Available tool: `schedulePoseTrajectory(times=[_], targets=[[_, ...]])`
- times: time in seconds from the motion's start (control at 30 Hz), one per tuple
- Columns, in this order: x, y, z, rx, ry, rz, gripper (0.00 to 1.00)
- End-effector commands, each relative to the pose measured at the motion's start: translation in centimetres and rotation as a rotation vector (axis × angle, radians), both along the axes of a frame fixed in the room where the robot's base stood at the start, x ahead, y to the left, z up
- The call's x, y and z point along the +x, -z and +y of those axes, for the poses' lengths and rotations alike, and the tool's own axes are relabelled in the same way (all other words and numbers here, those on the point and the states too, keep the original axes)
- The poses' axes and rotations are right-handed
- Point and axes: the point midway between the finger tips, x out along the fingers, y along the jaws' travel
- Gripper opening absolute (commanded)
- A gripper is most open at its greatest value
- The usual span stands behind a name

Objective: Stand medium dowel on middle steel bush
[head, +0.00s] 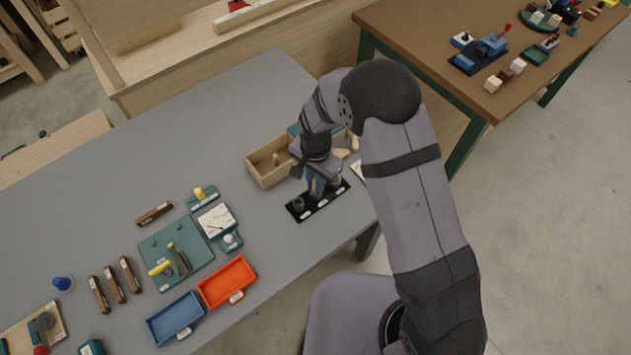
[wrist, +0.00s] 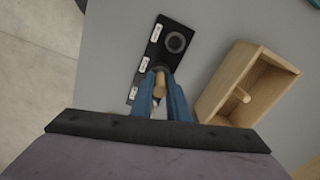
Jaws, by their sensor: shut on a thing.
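My gripper (wrist: 163,88) has blue fingers shut on a tan wooden dowel (wrist: 160,82), which I take for the medium dowel. In the head view my gripper (head: 317,187) is over the middle of a black plate (head: 306,215). The plate also shows in the wrist view (wrist: 153,53), with white labels along one edge. A dark steel bush (wrist: 176,42) at one end of the plate is empty; it shows at the left end in the head view (head: 298,204). The fingers and dowel hide the middle bush, so I cannot tell whether the dowel touches it.
An open wooden box (wrist: 216,92) with a dowel (wrist: 242,95) inside stands beside the plate; it also shows in the head view (head: 262,178). An orange tray (head: 228,282), a blue tray (head: 176,318) and a green board (head: 160,240) lie to the left.

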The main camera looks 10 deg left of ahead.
Motion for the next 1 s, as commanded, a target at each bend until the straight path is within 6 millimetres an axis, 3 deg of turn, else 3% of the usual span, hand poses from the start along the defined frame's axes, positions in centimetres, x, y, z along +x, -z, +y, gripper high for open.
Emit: schedulePoseTrajectory(times=[0.4,0.43,0.5,0.7,0.8,1.0], targets=[[0.01,0.82,0.0,0.0,0.0,0.0,0.0],[0.02,0.73,0.01,0.0,0.0,0.0,0.21],[0.01,0.72,0.01,0.0,0.0,0.0,0.36],[0.0,0.72,0.0,0.0,0.0,0.0,0.36],[0.0,0.72,-0.01,0.0,0.0,0.0,0.57],[0.0,0.72,0.0,0.0,0.0,0.0,0.58]])
